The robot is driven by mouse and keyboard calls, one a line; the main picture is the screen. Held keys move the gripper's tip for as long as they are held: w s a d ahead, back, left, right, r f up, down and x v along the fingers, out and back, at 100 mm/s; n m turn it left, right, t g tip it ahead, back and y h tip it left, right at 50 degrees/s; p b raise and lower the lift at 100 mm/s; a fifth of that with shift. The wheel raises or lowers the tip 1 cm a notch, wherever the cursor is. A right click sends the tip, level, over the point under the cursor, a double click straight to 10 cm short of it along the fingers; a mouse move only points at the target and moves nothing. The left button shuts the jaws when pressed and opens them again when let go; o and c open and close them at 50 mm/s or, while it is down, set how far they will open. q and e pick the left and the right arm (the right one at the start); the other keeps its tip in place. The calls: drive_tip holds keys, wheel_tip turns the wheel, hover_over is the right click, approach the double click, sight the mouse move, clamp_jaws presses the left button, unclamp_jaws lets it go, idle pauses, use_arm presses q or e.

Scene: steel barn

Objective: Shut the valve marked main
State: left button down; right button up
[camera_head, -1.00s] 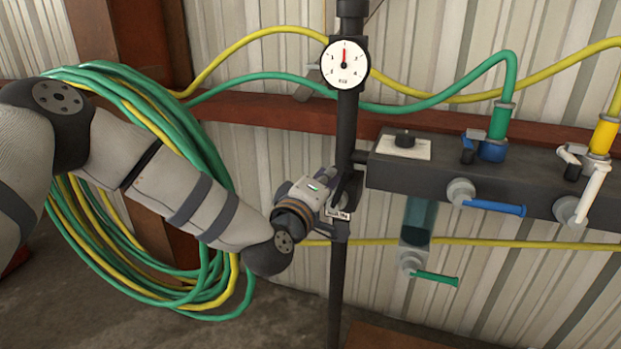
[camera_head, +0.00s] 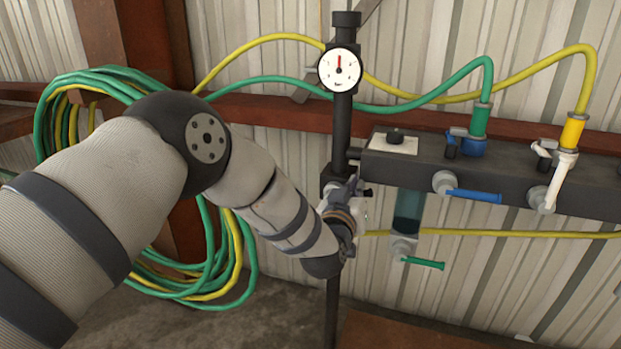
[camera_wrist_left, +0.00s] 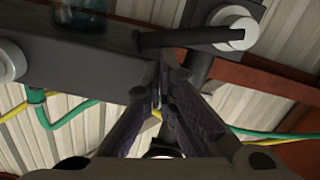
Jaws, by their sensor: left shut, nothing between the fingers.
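A valve on the black upright pipe (camera_head: 342,125) sits behind my left gripper (camera_head: 352,187) in the head view, and its label is hidden there. The end of its black handle (camera_head: 367,193) seems to stick out to the right. In the left wrist view, a black bar handle (camera_wrist_left: 180,38) runs out from a round grey hub (camera_wrist_left: 236,32), lying across the pipe (camera_wrist_left: 202,65). My left gripper (camera_wrist_left: 164,75) is shut and empty, its fingertips close beside this handle. I cannot tell whether they touch it. My right gripper is not in view.
A dark manifold (camera_head: 530,180) at right carries a blue lever (camera_head: 474,196) and a white lever (camera_head: 556,185). A green lever (camera_head: 422,263) sits under the bowl (camera_head: 408,211). A gauge (camera_head: 340,69) is above the valve. Coiled hoses (camera_head: 60,125) hang behind my arm.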

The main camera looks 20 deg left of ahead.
use_arm(q)
drive_tip(key=shift+w+d+f+m, duration=0.1)
drive_tip(key=shift+d+f+m, duration=0.2)
drive_tip(key=shift+f+m, duration=0.2)
drive_tip(key=shift+d+f+m, duration=0.3)
drive_tip(key=shift+f+m, duration=0.1)
drive_tip(key=shift+f, duration=0.1)
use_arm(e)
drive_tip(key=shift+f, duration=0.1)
use_arm(q)
drive_tip(key=r+p, duration=0.1)
drive_tip(key=r, duration=0.1)
drive_tip(key=r+p, duration=0.1)
drive_tip(key=r, duration=0.1)
drive_tip(key=shift+s+a+r, duration=0.1)
drive_tip(key=shift+s+r, duration=0.1)
drive_tip(key=shift+r, duration=0.1)
drive_tip(key=s+p, duration=0.1)
drive_tip(key=s, duration=0.9)
drive_tip(key=shift+s+f+p, duration=0.15)
drive_tip(key=shift+s+p, duration=0.05)
drive_tip(key=shift+p, duration=0.15)
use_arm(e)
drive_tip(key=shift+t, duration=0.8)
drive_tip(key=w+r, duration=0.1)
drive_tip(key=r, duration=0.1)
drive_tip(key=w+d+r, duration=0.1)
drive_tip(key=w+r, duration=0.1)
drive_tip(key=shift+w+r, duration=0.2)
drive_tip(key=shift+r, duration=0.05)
